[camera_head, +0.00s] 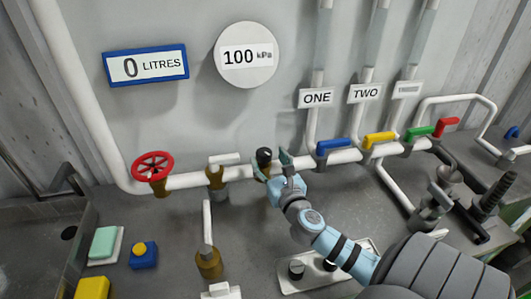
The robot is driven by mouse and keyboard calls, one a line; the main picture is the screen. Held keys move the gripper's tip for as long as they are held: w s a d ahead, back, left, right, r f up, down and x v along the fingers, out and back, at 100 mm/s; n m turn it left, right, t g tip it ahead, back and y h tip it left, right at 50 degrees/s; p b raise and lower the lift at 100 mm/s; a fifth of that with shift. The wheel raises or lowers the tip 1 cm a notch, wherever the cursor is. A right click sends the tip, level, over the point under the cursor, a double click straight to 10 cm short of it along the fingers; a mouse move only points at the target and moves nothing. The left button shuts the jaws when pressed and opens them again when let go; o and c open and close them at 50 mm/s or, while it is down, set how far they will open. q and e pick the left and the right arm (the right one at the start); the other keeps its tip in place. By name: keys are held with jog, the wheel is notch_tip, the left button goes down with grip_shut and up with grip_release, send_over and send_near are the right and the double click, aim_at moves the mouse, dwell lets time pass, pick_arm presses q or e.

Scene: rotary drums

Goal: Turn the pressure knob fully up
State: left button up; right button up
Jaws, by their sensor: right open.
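A black knob (264,155) stands on the white pipe, below the round gauge. It looks like the pressure knob, though no label on it is readable. The round gauge (231,70) on the wall reads 100 kPa. My right gripper (274,165) is at the knob, with a finger just to its right; its jaws are open. The gripper partly hides the knob's lower part, and I cannot tell whether it touches it. My left gripper is not in view.
A red wheel valve (153,166) is on the pipe at left. Blue (333,145), yellow (379,139), green (419,132) and red (446,124) handles line the pipe at right. A plate with a dark knob (296,268) lies below my right arm.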

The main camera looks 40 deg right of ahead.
aim_at(267, 157)
jog(key=x, duration=0.3)
jog(key=shift+w, duration=0.1)
jog(key=shift+s, duration=0.2)
jog(key=shift+c, duration=0.5)
jog(key=shift+w, duration=0.1)
jog(key=c, duration=1.1)
jog(key=shift+o, duration=0.2)
jog(key=shift+a, duration=0.1)
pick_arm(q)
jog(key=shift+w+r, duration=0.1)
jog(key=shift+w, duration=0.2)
pick_arm(e)
jog(key=shift+h, duration=0.3)
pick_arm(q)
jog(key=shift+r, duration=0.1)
pick_arm(e)
jog(key=shift+m, duration=0.3)
